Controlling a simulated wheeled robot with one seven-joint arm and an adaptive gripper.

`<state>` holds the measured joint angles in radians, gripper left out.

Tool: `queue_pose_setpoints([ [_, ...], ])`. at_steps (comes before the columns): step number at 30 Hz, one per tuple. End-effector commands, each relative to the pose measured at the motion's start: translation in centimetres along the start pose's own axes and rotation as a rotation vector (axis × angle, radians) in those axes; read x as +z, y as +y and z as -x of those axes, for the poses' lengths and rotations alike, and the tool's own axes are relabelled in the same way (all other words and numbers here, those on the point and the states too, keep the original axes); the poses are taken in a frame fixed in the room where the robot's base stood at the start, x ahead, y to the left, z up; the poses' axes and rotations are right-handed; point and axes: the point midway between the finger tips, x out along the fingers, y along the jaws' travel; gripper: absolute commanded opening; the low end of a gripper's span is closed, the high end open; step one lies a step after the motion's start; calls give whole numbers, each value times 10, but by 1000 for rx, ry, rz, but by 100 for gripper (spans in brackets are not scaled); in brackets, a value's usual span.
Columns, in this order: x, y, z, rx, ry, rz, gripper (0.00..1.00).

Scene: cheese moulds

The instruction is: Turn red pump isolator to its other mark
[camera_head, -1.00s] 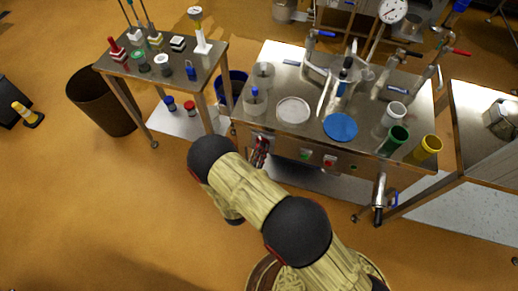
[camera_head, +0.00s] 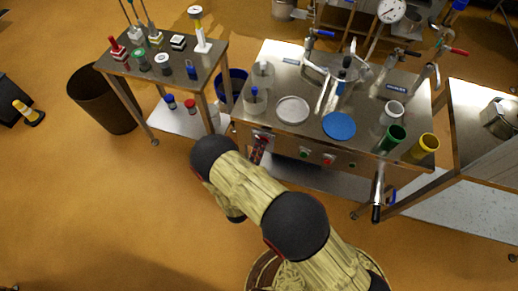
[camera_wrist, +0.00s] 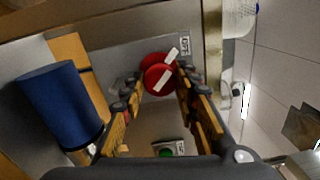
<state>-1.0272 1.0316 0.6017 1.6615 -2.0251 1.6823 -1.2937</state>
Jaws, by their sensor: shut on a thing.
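The red pump isolator (camera_wrist: 155,78) is a round red knob with a white bar, on a grey plate on the front of the steel table. In the wrist view the white bar slants to the upper right, toward the side where a small label reading OFF (camera_wrist: 184,46) sits. My gripper (camera_wrist: 160,80) is shut on the knob, one finger on either side of it. In the head view the isolator's place on the table front is partly hidden by my arm, and the knob's angle cannot be read there.
A green button (camera_wrist: 166,151) is near the knob; green (camera_head: 304,154) and red (camera_head: 328,160) buttons sit right of it on the table front. A blue cylinder (camera_wrist: 60,100) is at left in the wrist view. A valve handle (camera_head: 377,205) juts out at the right.

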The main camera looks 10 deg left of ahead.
Motion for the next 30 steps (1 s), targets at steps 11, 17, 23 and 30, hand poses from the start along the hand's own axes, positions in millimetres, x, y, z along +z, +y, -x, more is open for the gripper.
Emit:
queue_pose_setpoints([
  [11,1,0,0,0,-3,-2,38],
  [17,1,0,0,0,-2,-2,49],
  [23,0,0,0,0,-1,-2,49],
  [30,2,0,11,1,-5,-2,49],
])
